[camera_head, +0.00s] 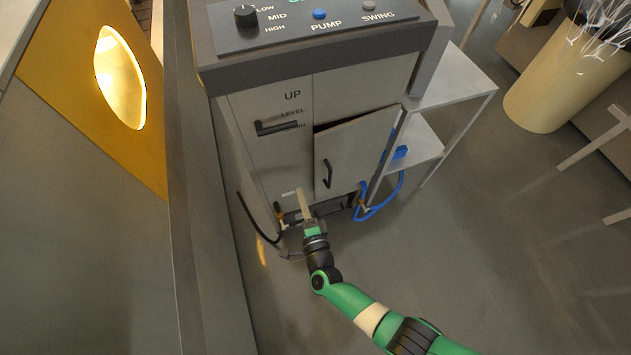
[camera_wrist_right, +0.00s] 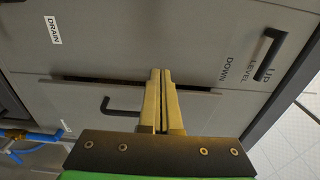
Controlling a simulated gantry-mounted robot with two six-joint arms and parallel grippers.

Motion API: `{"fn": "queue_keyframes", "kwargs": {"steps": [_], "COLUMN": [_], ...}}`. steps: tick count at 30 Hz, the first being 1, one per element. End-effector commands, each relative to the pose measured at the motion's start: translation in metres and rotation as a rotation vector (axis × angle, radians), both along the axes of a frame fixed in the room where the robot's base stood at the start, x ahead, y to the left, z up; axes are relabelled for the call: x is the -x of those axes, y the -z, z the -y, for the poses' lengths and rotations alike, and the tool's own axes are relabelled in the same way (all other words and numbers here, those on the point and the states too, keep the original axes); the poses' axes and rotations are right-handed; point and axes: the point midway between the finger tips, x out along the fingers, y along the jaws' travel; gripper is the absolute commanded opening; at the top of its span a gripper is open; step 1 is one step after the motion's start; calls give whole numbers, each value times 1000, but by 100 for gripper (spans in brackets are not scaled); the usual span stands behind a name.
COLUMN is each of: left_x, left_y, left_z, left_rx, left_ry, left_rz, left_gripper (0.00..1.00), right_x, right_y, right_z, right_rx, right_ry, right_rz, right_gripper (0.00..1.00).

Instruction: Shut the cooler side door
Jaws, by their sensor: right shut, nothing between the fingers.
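The cooler (camera_head: 270,165) is a tall grey cabinet with a control panel on top. Its side door (camera_head: 352,150) is a grey panel with a black handle (camera_head: 327,174). The door stands ajar, tilted out from the front with a dark gap along its upper edge. The right wrist view shows the door (camera_wrist_right: 190,110), its handle (camera_wrist_right: 118,108) and the dark gap beside it. My right gripper (camera_head: 301,192) is shut and empty, left of and below the handle. In the wrist view its fingertips (camera_wrist_right: 160,72) overlap the door's edge; I cannot tell if they touch. My left gripper is not in view.
A black lever (camera_head: 276,127) sits beside the UP, LEVEL and DOWN labels. A blue hose (camera_head: 378,208) hangs at the lower right of the cooler, near a grey shelf stand (camera_head: 450,98). A tall wall panel (camera_head: 205,200) stands close on the left.

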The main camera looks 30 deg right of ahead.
Motion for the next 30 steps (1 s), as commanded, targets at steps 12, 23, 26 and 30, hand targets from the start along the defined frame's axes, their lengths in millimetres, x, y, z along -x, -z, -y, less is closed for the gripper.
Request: {"fn": "queue_keyframes", "kwargs": {"steps": [12, 23, 26, 30], "left_x": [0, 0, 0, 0], "left_y": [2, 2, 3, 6], "left_z": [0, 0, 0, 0], "left_rx": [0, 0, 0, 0], "left_ry": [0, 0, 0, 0], "left_rz": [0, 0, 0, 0], "left_gripper": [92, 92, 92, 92], "right_x": [7, 3, 16, 29], "right_y": [1, -52, -53, -35], "right_z": [-39, -156, -184, -188], "right_rx": [8, 1136, 1619, 2304], "right_ry": [2, -374, -417, -368], "right_rz": [-2, 162, 269, 369], "right_gripper": [0, 0, 0, 0]}}
